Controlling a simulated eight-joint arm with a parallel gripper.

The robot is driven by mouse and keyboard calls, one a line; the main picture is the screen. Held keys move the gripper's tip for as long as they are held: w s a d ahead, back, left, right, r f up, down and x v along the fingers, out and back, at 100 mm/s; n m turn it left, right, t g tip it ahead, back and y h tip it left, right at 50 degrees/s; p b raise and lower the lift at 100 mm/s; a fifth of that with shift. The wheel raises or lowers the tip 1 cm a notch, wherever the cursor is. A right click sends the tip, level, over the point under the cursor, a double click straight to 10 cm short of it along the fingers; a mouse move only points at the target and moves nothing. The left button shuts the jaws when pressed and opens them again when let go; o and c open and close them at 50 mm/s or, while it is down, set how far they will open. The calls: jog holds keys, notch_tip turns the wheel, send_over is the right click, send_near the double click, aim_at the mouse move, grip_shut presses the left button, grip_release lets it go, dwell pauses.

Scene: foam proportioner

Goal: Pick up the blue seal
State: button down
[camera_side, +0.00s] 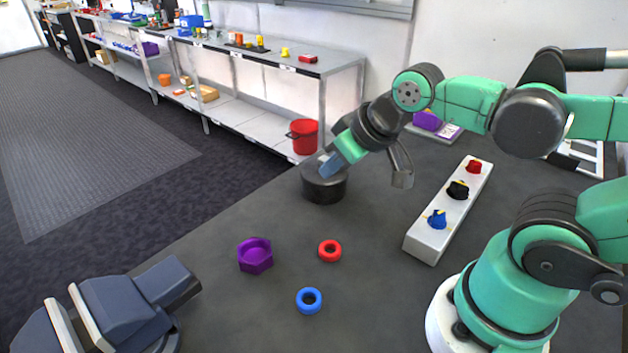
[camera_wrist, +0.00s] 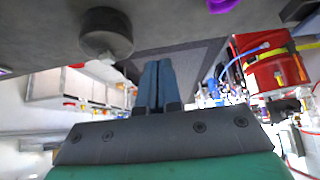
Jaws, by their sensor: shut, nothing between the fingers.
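The blue seal (camera_side: 309,310) is a small blue ring lying flat on the dark grey table, near the front middle of the side view. My gripper (camera_side: 328,167) is well behind it and to its upper right, just above or beside a black round cylinder (camera_side: 324,190); I cannot tell whether they touch. In the wrist view my gripper (camera_wrist: 156,66) shows its two blue-grey fingers together with nothing between them. The blue seal does not show in the wrist view.
A red ring (camera_side: 329,259) and a purple hexagonal cup (camera_side: 255,261) lie near the seal. A white block (camera_side: 428,246) with red, black and blue knobs stands to the right. A blue-grey device (camera_side: 120,305) is at lower left. The table around the seal is clear.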

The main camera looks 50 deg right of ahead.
dwell(0.4)
jog(key=shift+c, duration=1.2)
grip_release()
jog(key=m+g, duration=0.2)
jog(key=g, duration=0.5)
send_over(309, 298)
notch_tip(309, 298, down, 8)
jog(key=shift+w+d+r, duration=0.1)
jog(key=shift+w, duration=0.05)
jog(key=shift+f, duration=2.9)
